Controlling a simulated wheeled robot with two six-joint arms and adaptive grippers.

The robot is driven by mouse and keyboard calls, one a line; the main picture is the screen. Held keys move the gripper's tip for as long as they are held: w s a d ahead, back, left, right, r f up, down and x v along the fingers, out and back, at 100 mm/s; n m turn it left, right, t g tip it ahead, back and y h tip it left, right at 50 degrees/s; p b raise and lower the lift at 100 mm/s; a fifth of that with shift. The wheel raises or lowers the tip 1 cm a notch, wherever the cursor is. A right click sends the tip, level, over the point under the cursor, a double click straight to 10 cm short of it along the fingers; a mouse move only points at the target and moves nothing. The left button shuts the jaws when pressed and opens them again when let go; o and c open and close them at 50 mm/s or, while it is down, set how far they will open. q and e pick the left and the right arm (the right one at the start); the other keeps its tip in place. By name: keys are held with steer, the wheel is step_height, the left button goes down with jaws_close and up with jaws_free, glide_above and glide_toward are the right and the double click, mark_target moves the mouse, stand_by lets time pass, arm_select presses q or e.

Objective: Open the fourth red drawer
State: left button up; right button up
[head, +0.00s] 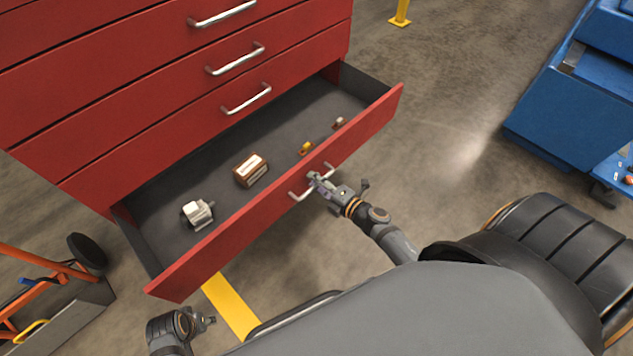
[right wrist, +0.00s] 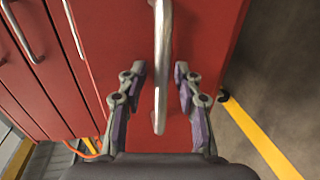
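A red drawer (head: 265,215) stands pulled far out of the red cabinet (head: 170,70), below several shut drawer fronts. Its silver bar handle (head: 297,196) is on its front, and also shows in the right wrist view (right wrist: 162,60). My right gripper (head: 314,180) is at this handle. In the right wrist view its two purple-padded fingers (right wrist: 160,90) are apart, one on each side of the bar, with gaps visible. My left gripper (head: 211,320) is low at the left, away from the drawer; its fingers are too small to read.
Inside the drawer lie a brown box (head: 250,170), a whitish part (head: 197,213), a small yellow item (head: 306,148) and another small item (head: 339,123). An orange cart (head: 45,290) stands at left, a blue cabinet (head: 575,110) at right. Floor between is clear.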

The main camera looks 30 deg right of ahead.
steer(key=v, duration=1.2)
steer(key=shift+f, duration=0.1)
